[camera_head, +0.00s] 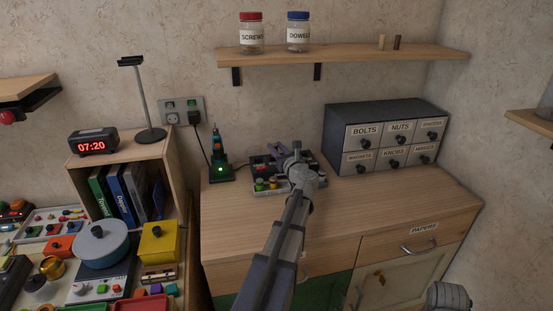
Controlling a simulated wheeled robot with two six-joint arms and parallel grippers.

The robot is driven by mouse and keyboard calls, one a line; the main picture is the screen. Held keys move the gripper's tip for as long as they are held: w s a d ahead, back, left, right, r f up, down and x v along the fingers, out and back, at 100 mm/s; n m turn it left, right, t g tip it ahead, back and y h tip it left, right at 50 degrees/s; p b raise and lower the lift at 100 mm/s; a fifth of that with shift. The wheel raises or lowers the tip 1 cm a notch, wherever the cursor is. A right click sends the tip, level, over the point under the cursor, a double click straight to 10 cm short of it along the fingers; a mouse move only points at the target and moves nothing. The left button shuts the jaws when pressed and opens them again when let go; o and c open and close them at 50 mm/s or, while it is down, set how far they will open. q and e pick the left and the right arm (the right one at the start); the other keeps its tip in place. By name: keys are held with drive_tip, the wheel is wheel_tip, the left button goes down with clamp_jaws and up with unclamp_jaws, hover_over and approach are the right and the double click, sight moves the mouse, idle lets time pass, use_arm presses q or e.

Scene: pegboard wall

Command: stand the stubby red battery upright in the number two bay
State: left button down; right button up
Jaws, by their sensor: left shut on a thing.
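A dark battery holder (261,161) sits on the wooden cabinet top against the wall. Small yellow, green and red pieces lie in a light tray (266,185) at its front left. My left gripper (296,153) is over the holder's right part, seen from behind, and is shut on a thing. The wrist hides that thing and much of the holder, so I cannot make out the stubby red battery, the number two bay, or whether they touch. A grey part of my right arm (449,296) shows at the bottom right; its gripper is not visible.
A green-lit charger with a screwdriver (219,158) stands left of the holder. A labelled drawer unit (375,115) stands to the right. A shelf (345,54) with jars hangs above. The cabinet top (400,205) is clear at the front right.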

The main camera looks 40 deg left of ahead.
use_arm(q)
drive_tip(key=shift+f+b, duration=0.85)
drive_tip(key=shift+f, duration=0.45)
use_arm(e)
drive_tip(key=shift+f, duration=1.3)
use_arm(q)
drive_tip(key=shift+f+b, duration=0.3)
drive_tip(key=shift+f, duration=0.05)
drive_tip(key=c, duration=0.6)
unclamp_jaws()
use_arm(e)
drive_tip(key=shift+f, duration=0.25)
use_arm(q)
drive_tip(key=shift+r, duration=0.2)
use_arm(e)
drive_tip(key=shift+r, duration=0.1)
use_arm(q)
drive_tip(key=shift+r+p, duration=0.3)
drive_tip(key=shift+p, duration=0.15)
drive_tip(key=v, duration=1.2)
drive_tip(key=shift+f, duration=0.15)
use_arm(e)
drive_tip(key=shift+r, duration=0.15)
